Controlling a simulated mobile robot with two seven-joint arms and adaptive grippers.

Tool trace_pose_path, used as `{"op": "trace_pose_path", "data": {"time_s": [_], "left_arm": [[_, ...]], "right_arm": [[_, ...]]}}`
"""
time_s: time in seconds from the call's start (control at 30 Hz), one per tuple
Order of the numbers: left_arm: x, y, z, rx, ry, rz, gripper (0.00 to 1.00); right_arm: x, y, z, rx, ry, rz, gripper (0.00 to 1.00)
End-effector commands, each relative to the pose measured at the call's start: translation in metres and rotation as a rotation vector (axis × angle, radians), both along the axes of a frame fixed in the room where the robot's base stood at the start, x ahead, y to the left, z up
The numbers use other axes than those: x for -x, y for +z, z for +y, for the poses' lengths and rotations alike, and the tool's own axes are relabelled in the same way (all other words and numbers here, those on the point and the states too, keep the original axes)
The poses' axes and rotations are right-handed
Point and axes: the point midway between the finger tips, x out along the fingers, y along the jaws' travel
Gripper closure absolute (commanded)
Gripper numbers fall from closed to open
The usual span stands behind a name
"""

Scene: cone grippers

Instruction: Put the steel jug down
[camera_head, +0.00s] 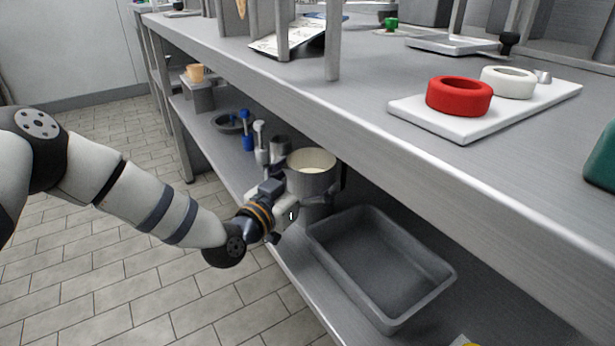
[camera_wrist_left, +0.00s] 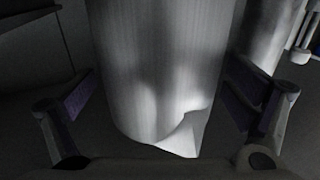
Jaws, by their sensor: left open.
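The steel jug (camera_head: 313,181) is on the lower shelf, with pale contents showing at its open top. In the left wrist view the jug (camera_wrist_left: 160,70) fills the middle as a shiny metal wall, with a pointed spout toward the camera. My left gripper (camera_head: 300,190) is open around it, one finger on each side. In the left wrist view the fingers of my gripper (camera_wrist_left: 163,100) show dark gaps to the jug's wall. The jug looks upright; its base is hidden. My right gripper is not in view.
A grey tray (camera_head: 322,240) lies just right of the jug on the lower shelf. A smaller steel vessel (camera_head: 280,149) and blue and white tools (camera_head: 247,141) stand behind it. The upper counter (camera_head: 350,110) overhangs close by, carrying a white board (camera_head: 440,122) with red and white rings.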

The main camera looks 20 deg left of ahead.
Motion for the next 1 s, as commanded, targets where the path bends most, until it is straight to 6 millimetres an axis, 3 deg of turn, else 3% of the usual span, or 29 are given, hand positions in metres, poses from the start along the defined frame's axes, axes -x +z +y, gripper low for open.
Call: {"op": "trace_pose_path", "data": {"time_s": [0.07, 0.17, 0.4, 0.53, 0.7, 1.0], "left_arm": [[0.000, 0.005, 0.000, 0.001, 0.000, -0.002, 0.03], [0.016, 0.006, 0.005, 0.000, 0.000, 0.000, 0.03], [0.080, 0.007, 0.022, 0.001, 0.001, 0.000, 0.03], [0.104, 0.005, 0.028, 0.001, 0.000, 0.000, 0.03], [0.116, 0.003, 0.031, 0.001, -0.001, 0.000, 0.03], [0.116, 0.003, 0.031, 0.001, -0.001, 0.000, 0.03]], "right_arm": [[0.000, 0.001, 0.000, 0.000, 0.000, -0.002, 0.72], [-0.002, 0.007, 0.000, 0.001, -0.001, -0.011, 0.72], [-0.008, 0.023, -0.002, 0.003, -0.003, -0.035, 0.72], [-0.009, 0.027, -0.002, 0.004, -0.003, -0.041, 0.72], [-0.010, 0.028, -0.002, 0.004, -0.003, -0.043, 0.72], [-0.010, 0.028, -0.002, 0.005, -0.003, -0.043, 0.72]]}}
